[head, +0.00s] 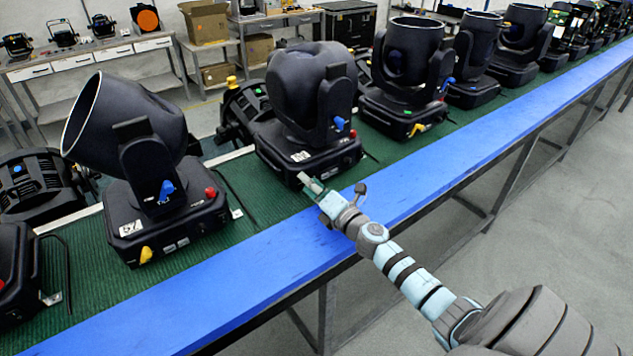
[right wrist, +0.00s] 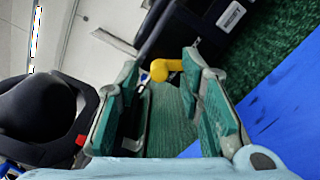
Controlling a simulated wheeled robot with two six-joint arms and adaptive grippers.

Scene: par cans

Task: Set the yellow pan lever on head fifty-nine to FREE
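A black moving head (head: 317,95) stands on the green mat in front of my right arm. Its base carries a white number label (head: 300,156), too small to read surely. In the head view my right gripper (head: 312,183) is at the front corner of this base and hides its yellow lever. In the right wrist view the yellow lever (right wrist: 166,68) shows between and just beyond the fingertips of my right gripper (right wrist: 167,75), which are apart with green mat visible between them. The lever's FREE marking cannot be seen. My left gripper is not in view.
A similar head (head: 165,145) with a yellow lever (head: 146,254) and a blue lever (head: 166,190) stands to the left. Another (head: 409,65) stands to the right, with more beyond. The blue bench edge (head: 255,268) is clear.

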